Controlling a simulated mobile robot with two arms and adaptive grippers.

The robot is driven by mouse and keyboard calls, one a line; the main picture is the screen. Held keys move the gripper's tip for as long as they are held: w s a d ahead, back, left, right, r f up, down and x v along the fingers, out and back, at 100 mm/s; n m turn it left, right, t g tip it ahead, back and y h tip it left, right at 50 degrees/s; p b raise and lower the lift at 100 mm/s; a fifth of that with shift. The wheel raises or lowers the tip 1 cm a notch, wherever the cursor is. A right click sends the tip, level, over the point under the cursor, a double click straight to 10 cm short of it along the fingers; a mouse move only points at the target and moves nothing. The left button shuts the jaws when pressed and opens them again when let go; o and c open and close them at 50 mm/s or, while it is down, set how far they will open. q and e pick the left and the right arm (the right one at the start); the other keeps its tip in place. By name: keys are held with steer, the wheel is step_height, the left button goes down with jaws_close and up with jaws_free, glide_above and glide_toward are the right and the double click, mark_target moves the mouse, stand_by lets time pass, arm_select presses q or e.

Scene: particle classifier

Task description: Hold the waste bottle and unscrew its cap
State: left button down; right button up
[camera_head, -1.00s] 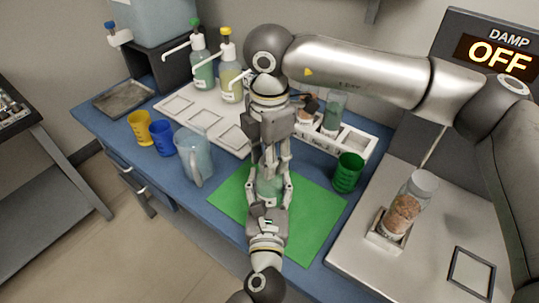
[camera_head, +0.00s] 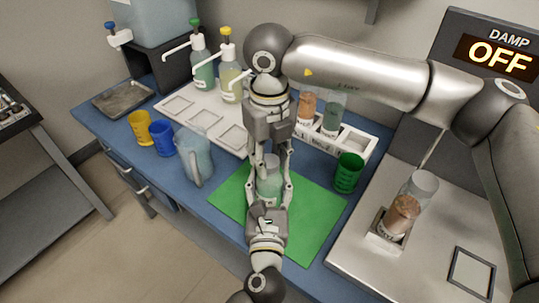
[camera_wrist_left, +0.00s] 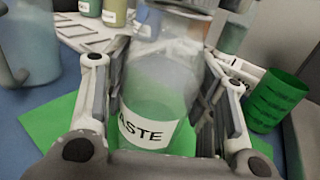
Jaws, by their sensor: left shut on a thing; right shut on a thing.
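The waste bottle (camera_head: 268,188) is a clear bottle with green liquid, standing upright over the green mat (camera_head: 318,212). Its white label, partly reading "ASTE", shows in the left wrist view (camera_wrist_left: 148,132). My left gripper (camera_head: 267,193) comes from the front and is shut on the bottle's body, one finger on each side. My right gripper (camera_head: 270,160) points down from above and its fingers close around the bottle's top. The cap is mostly hidden between these fingers, so I cannot tell whether it sits on the neck or is free of it.
A white rack with bottles (camera_head: 345,140) stands behind right, near a green cup (camera_head: 348,172). A clear pitcher (camera_head: 193,157), blue cup (camera_head: 162,138) and yellow cup (camera_head: 140,128) stand left. A jar with brown contents (camera_head: 402,215) stands at right. The mat's right side is clear.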

arm_select(q)
steer(key=shift+f, duration=0.1)
arm_select(e)
steer(key=n, duration=0.8)
steer(key=shift+n, duration=0.4)
steer(key=n, duration=1.3)
steer(key=shift+n, duration=0.4)
steer(key=shift+c, duration=0.2)
steer(key=n, duration=0.8)
steer(key=shift+r+n, duration=0.1)
steer(key=shift+n, duration=0.2)
steer(key=n, duration=0.5)
